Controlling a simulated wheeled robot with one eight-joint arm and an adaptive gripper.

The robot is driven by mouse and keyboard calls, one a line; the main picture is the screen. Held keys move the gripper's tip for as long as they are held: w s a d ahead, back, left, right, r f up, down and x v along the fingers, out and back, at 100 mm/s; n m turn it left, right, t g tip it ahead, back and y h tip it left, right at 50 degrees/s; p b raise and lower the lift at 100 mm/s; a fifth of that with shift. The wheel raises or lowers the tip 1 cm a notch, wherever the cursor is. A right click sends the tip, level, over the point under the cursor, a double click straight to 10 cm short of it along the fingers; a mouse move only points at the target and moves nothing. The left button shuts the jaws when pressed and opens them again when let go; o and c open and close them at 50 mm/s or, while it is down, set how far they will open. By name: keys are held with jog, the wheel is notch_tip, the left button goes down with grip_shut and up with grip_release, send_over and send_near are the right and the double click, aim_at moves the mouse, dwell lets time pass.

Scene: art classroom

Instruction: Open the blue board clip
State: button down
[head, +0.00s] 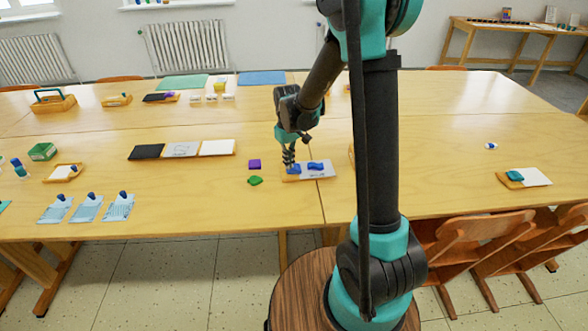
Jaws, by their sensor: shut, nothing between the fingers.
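A small board (321,176) with a grey sheet lies near the front edge of the table, left of my arm's column. A blue clip (296,169) sits at the board's left end. A wavy blue piece (316,165) lies on the sheet to its right. My gripper (290,167) points down over the board's left end, right at the blue clip, and is shut with nothing in it. It partly hides the clip. I cannot tell whether the fingers touch the clip, or whether the clip is open.
Further left are a row of three panels (182,149) and light-blue sheets with blue-knobbed pieces (89,209). Chairs (470,245) stand at the front right. The table right of my arm is mostly clear.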

jog(key=shift+f, duration=0.1)
jog(key=shift+r, duration=3.5)
jog(key=shift+s, duration=0.1)
jog(key=s+d+f+m+t, duration=0.1)
jog(key=s+d+m, duration=0.1)
jog(key=s+d, duration=0.2)
jog(key=s+d+f+m+t, duration=0.1)
jog(key=s+d, duration=0.4)
jog(key=s, duration=0.5)
jog(key=s+d+f+m+t, duration=0.2)
jog(key=s+d+m, duration=0.1)
jog(key=s+d, duration=0.2)
jog(key=shift+s, duration=0.95)
